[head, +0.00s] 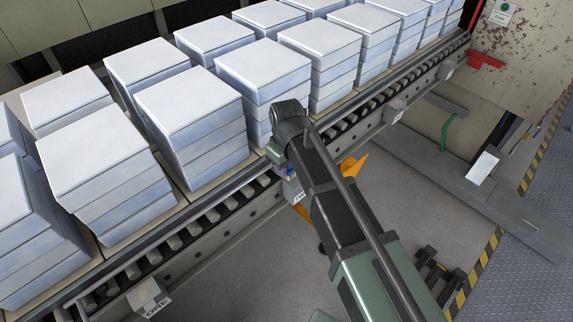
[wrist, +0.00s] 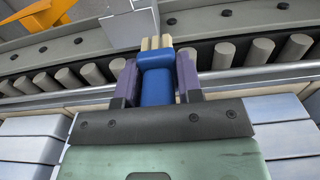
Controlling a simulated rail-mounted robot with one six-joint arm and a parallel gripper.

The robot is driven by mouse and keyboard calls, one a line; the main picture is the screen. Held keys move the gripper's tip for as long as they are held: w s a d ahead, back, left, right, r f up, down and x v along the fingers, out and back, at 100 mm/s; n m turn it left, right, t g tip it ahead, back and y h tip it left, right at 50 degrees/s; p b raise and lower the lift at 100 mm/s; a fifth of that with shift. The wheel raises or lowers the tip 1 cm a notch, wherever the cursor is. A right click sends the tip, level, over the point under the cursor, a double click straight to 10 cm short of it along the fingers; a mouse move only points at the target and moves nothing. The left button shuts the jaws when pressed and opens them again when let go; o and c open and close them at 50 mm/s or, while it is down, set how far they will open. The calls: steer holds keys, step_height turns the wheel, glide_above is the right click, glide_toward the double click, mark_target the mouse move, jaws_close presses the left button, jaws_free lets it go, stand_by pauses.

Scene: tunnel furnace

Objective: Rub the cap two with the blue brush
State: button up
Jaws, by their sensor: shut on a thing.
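My gripper (wrist: 157,76) has purple fingers and is shut on the blue brush (wrist: 155,85) in the wrist view. The brush's cream bristles (wrist: 157,43) point away from my wrist. A pale grey box (wrist: 125,30) on the conveyor's side rail lies just beyond the bristles; I cannot tell if they touch. In the head view my gripper (head: 285,172) is at the rail beside this labelled box (head: 296,190), mostly behind my arm. Similar boxes sit on the rail at lower left (head: 151,302) and farther right (head: 393,114). Their labels are too small to read surely.
A roller conveyor (head: 215,220) runs diagonally, with stacks of white-blue slabs (head: 190,98) behind it. An orange part (head: 353,167) sticks out below the rail near my gripper. A red bracket (head: 487,61) is at the upper right. The grey floor (head: 245,275) in front is mostly open.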

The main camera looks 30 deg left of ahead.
step_height(320, 180, up, 3)
steer(key=p, duration=0.3)
steer(key=shift+r, duration=0.2)
steer(key=shift+f, duration=0.15)
